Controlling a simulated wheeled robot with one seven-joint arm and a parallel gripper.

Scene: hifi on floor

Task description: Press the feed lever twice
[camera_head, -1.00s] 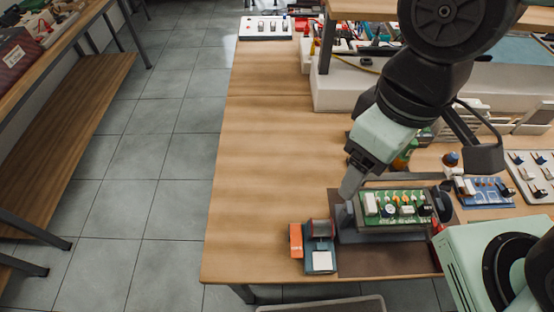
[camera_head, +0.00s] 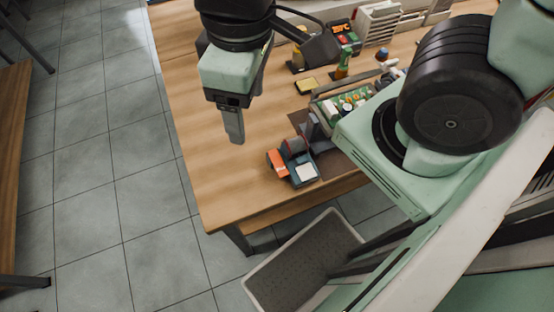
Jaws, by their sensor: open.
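A small feeder device (camera_head: 300,168) sits near the front edge of the wooden table. It has a blue-grey base with a white pad (camera_head: 306,172), a dark upright part and an orange block (camera_head: 277,162) on its left side. I cannot tell for sure which part is the feed lever. My gripper (camera_head: 234,128) points down over the table, to the left of and behind the feeder, and appears apart from it. The fingers are seen edge-on; they are open, with nothing visible between them.
A green circuit board (camera_head: 347,103) in a holder stands right of the feeder, partly hidden by my arm. A yellow sponge-like pad (camera_head: 306,86) and a green-handled tool (camera_head: 343,63) lie behind. A grey bin-like tray (camera_head: 305,262) is below the front edge. The table's left side is clear.

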